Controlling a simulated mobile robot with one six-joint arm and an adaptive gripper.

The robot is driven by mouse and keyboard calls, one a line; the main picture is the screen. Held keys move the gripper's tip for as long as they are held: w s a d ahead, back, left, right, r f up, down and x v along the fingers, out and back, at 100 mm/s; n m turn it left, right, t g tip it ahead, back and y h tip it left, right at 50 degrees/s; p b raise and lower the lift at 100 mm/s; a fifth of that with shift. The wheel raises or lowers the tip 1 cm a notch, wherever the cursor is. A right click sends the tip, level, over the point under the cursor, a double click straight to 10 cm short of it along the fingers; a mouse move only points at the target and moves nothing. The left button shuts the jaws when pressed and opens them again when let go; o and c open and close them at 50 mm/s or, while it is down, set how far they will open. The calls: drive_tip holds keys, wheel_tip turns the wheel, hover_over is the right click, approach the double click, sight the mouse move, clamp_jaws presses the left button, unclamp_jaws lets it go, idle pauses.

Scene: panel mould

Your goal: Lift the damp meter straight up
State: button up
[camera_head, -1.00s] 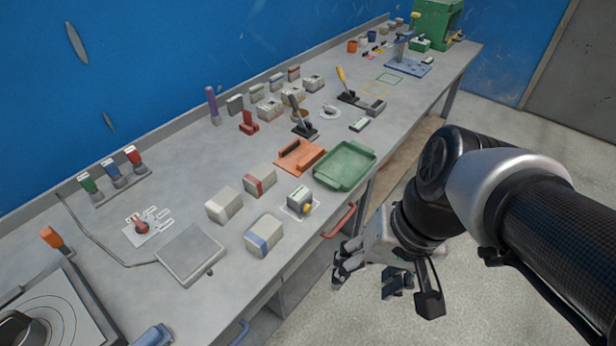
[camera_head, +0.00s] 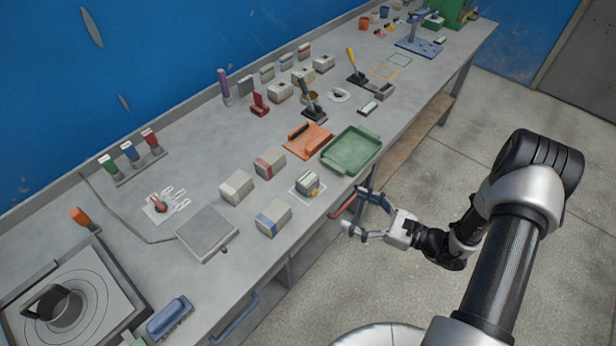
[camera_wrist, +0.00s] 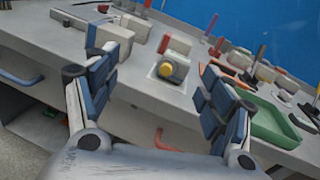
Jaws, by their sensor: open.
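My gripper (camera_head: 353,208) is open and empty. It is in front of the bench edge, apart from the meter, by a red drawer handle. In the wrist view my gripper (camera_wrist: 156,62) has both blue-padded fingers spread wide.
A green tray (camera_head: 376,160) and an orange tray (camera_head: 316,145) lie to the right of the meter. Pale blocks, one with a blue band (camera_head: 272,219) and one with a red band (camera_head: 269,163), stand to its left. The red handle (camera_head: 342,207) juts from the bench front.

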wheel_tip(320, 180, down, 5)
drive_tip(key=d+m+t+h, duration=0.1)
drive_tip(key=d+m+t, duration=0.1)
drive_tip(key=m+t, duration=0.1)
drive_tip(key=b, duration=0.1)
approach(314, 185)
drive_tip(key=shift+m, duration=0.3)
drive_tip(key=x, duration=0.2)
drive_tip(key=f+x, duration=0.1)
drive_tip(key=x, duration=0.1)
drive_tip(key=shift+w+a, duration=0.15)
drive_tip(key=shift+r+b+x, duration=0.15)
drive_tip(key=shift+b+x, duration=0.2)
drive_tip(key=shift+x, duration=1.1)
drive_tip(key=shift+r+b+x, duration=0.1)
drive_tip(key=shift+b+x, duration=0.2)
drive_tip(key=shift+x, duration=1.15)
drive_tip(key=shift+c, duration=0.4)
drive_tip(key=c, duration=1.3)
